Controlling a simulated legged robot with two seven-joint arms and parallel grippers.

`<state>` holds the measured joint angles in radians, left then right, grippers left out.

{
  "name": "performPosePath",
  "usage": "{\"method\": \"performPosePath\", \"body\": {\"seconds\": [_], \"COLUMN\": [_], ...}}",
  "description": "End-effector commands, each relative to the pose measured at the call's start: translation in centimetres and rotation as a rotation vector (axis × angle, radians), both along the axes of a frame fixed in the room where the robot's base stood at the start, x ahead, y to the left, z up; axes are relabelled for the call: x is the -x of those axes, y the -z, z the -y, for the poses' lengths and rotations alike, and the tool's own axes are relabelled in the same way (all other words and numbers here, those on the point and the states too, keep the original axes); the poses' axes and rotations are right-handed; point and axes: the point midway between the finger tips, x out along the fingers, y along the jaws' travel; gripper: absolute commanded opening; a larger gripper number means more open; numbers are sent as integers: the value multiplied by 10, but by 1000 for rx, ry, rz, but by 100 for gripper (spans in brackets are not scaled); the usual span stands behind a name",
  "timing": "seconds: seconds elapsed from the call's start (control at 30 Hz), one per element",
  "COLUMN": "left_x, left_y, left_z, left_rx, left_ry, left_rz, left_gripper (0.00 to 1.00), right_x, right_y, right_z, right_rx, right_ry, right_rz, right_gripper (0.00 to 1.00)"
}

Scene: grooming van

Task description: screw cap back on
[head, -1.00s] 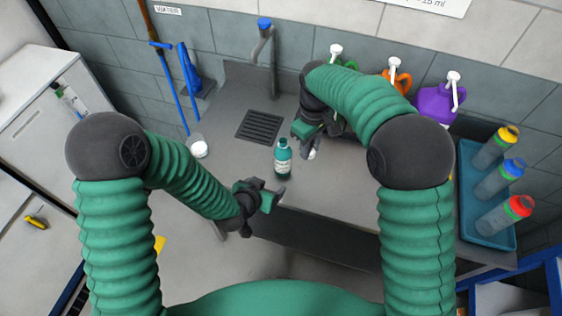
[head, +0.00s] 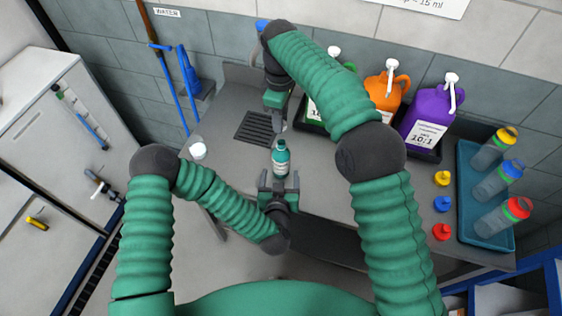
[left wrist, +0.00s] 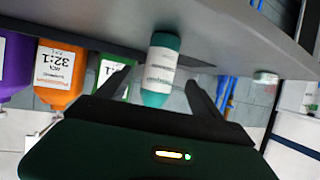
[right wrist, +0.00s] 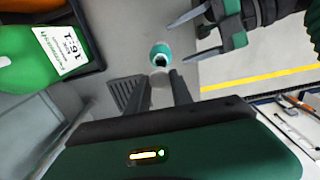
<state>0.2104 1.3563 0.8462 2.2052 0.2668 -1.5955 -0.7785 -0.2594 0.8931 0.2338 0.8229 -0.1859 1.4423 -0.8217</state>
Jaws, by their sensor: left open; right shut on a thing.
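A small teal bottle (head: 281,160) with a white label stands upright on the grey counter. Its open, dark mouth shows in the right wrist view (right wrist: 160,55). My left gripper (head: 280,175) is open at the bottle's near side, one fingertip on each side of it. In the left wrist view the bottle (left wrist: 161,70) shows between the two fingers with gaps on both sides. My right gripper (head: 280,118) is behind the bottle, near the drain grate. It is shut on a pale thing (right wrist: 160,88), likely the cap, mostly hidden between the fingers.
Green, orange (head: 386,95) and purple (head: 431,112) jugs stand along the wall. A blue tray (head: 487,237) holds bottles with coloured tops. Loose yellow, blue and red caps (head: 441,231) lie beside it. A white-topped container (head: 198,150) sits at the counter's left.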

Motion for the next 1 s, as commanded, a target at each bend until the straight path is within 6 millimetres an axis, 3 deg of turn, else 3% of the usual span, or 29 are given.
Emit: {"method": "performPosePath", "body": {"seconds": [0.5, 0.67, 0.93, 1.0], "left_x": [-87, -98, -99, -99], "left_y": [36, 41, 41, 41], "left_z": [3, 4, 4, 4], "left_rx": [1, 0, 0, 0], "left_ry": [-1, 1, 2, 2], "left_rz": [1, 1, 1, 1], "left_gripper": [76, 76, 76, 70], "right_x": [0, 1, 1, 0], "right_y": [0, 0, 0, 0], "right_z": [-1, -1, -1, -1], "right_rx": [0, 0, 0, 0], "right_ry": [1, 1, 1, 1], "right_rz": [1, 1, 1, 1], "right_gripper": [0, 0, 0, 0]}}
